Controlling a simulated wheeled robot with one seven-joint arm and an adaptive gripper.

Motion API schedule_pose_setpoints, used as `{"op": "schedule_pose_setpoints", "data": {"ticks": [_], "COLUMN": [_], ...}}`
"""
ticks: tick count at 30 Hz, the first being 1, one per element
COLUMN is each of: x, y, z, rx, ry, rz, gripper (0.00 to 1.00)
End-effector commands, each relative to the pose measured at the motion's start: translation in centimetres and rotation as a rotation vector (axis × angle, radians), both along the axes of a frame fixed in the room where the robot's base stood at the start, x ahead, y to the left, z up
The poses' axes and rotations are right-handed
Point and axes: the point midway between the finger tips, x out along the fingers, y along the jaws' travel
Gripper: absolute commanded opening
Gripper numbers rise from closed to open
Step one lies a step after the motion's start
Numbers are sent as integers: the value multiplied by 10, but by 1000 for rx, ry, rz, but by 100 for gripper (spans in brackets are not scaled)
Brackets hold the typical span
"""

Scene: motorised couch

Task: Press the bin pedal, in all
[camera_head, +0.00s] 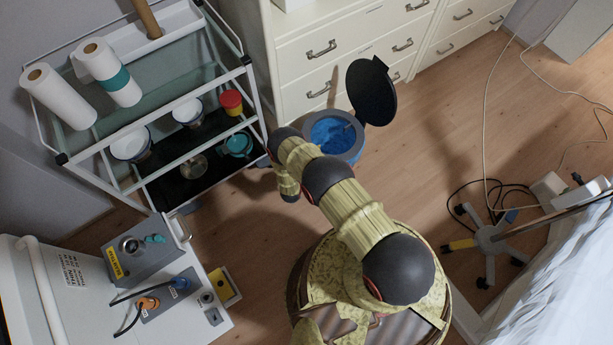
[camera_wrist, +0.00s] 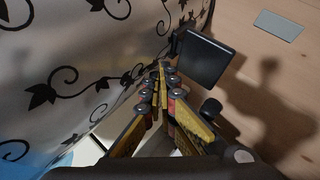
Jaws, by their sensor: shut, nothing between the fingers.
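The bin (camera_head: 352,150) stands on the wood floor in the head view, with a blue liner inside. Its round black lid (camera_head: 371,92) is raised, standing open at the back right. In the wrist view the bin's white wall with black leaf scrolls (camera_wrist: 75,60) fills the left. The flat black pedal (camera_wrist: 204,58) sticks out from the bin's base. My gripper (camera_wrist: 163,72) is shut and empty, its fingertips close to the pedal's near left edge; I cannot tell whether they touch. In the head view the fingers and pedal are hidden by my arm.
White drawers (camera_head: 340,55) stand behind the bin. A shelf trolley (camera_head: 150,165) with paper rolls and cups is at the left, above a grey device cart (camera_head: 150,300). A wheeled stand (camera_head: 488,240) and cables lie at the right.

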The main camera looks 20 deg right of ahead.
Motion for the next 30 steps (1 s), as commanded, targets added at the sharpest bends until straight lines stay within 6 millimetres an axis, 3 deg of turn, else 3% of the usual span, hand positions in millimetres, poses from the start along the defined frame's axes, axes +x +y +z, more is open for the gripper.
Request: {"op": "schedule_pose_setpoints", "data": {"ticks": [12, 30], "x": [1, 1], "y": [-1, -1], "z": [39, 38], "rx": [0, 0], "ry": [0, 0], "rz": [0, 0], "gripper": [0, 0]}}
